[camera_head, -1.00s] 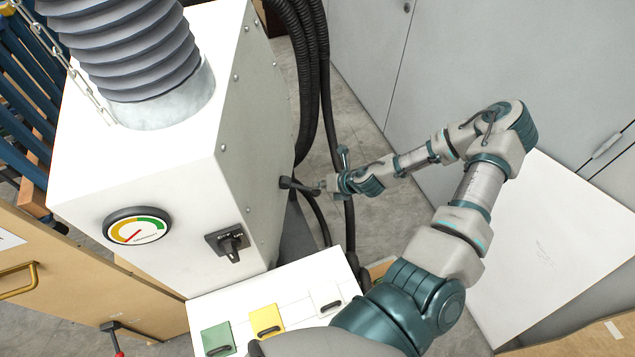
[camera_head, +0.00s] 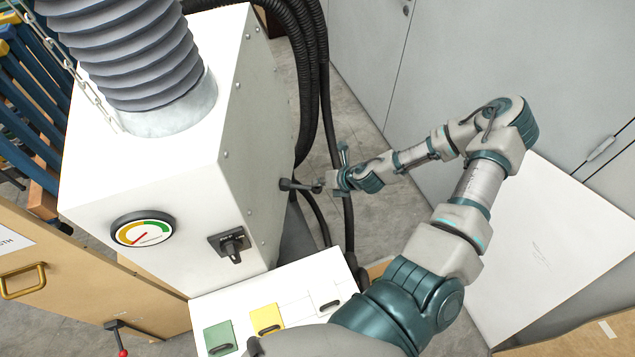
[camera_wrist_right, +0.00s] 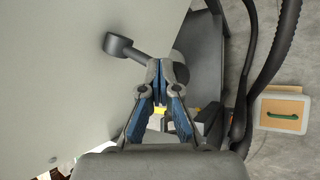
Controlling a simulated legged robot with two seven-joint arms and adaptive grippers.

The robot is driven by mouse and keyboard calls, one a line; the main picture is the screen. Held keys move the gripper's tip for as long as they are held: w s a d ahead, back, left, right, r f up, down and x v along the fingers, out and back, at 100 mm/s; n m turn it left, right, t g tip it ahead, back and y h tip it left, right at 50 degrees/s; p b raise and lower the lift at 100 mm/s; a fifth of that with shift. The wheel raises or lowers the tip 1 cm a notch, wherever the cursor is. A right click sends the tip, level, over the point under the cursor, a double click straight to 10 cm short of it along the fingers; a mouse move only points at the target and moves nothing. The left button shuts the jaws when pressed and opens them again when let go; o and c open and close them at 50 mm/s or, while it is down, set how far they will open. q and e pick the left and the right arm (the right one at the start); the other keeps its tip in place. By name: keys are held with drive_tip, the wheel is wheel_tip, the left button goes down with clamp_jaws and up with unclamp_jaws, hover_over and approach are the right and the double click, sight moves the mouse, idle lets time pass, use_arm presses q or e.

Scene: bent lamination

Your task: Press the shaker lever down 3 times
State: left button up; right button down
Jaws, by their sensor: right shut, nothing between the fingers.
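The shaker lever (camera_head: 297,185) is a dark grey arm on the right side wall of the white machine (camera_head: 170,195). In the right wrist view the lever (camera_wrist_right: 133,51) runs from a round hub on the wall to a thick dark end partly hidden behind my fingertips. My right gripper (camera_head: 322,184) is at the lever's outer end in the head view. In the right wrist view this gripper (camera_wrist_right: 166,66) has its fingertips together, with nothing between them. The fingertips overlap the lever's outer part; I cannot tell whether they touch it. My left gripper is not in view.
Black hoses (camera_head: 313,90) hang behind the lever. The machine's front has a gauge (camera_head: 143,230) and a rotary switch (camera_head: 230,244). A white box with coloured lids (camera_head: 267,318) stands below. Grey cabinets (camera_head: 460,60) and a white panel (camera_head: 550,240) lie to the right.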

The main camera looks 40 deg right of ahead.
drive_tip(key=shift+r+p, duration=0.6)
drive_tip(key=shift+r, duration=0.4)
wheel_tip(320, 180, up, 5)
drive_tip(key=p, duration=0.4)
idle(0.5)
